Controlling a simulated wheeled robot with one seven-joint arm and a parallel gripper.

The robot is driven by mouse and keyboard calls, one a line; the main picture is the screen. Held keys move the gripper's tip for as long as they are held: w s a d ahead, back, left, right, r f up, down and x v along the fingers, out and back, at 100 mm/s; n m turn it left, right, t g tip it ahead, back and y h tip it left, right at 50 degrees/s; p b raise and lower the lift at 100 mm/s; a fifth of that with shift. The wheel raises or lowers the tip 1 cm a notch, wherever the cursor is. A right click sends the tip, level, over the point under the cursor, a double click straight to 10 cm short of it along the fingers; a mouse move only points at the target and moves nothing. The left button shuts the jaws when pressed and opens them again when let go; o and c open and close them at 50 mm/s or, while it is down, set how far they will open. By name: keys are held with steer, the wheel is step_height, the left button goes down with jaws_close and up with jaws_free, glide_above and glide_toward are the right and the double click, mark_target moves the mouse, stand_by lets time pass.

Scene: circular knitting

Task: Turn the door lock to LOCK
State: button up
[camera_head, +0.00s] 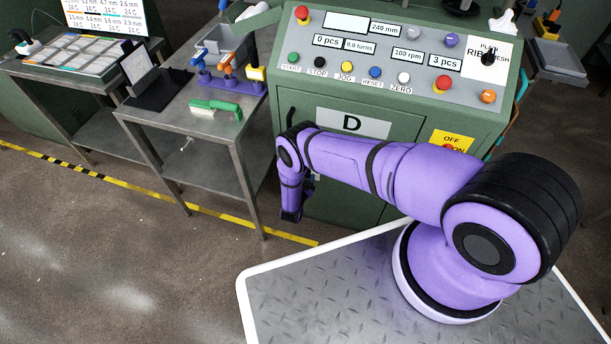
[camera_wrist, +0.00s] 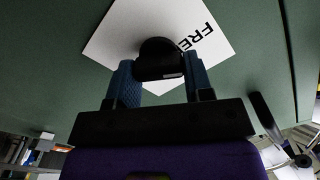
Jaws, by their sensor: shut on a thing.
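The door lock is a black knob (camera_wrist: 158,58) on a white label plate (camera_wrist: 112,38) fixed to a green panel, seen in the wrist view. The letters "FRE" show on the plate, right of the knob; the rest of the plate's lettering is hidden. My gripper (camera_wrist: 160,80) has its two blue fingers on either side of the knob and is shut on it. In the head view the green machine door (camera_head: 300,108) with a "D" label stands behind my arm. The lock and my fingertips cannot be made out there.
The machine's control panel (camera_head: 400,60) with buttons and displays is above the door. A steel side table (camera_head: 165,105) with a green-handled brush (camera_head: 216,108) stands to the left. A dark bar (camera_wrist: 264,115) juts out at the right in the wrist view. Floor at the left is clear.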

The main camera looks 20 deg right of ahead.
steer(key=m, duration=0.5)
steer(key=shift+s+d+f+m, duration=0.1)
steer(key=shift+d+f+m, duration=0.1)
steer(key=shift+m, duration=0.1)
steer(key=m, duration=0.5)
steer(key=shift+f, duration=0.15)
steer(key=shift+a+m, duration=0.1)
steer(key=shift+m, duration=0.3)
steer(key=o, duration=0.9)
steer(key=shift+s, duration=0.1)
steer(key=v, duration=1)
steer(key=shift+s+a, duration=0.2)
steer(key=shift+s, duration=0.05)
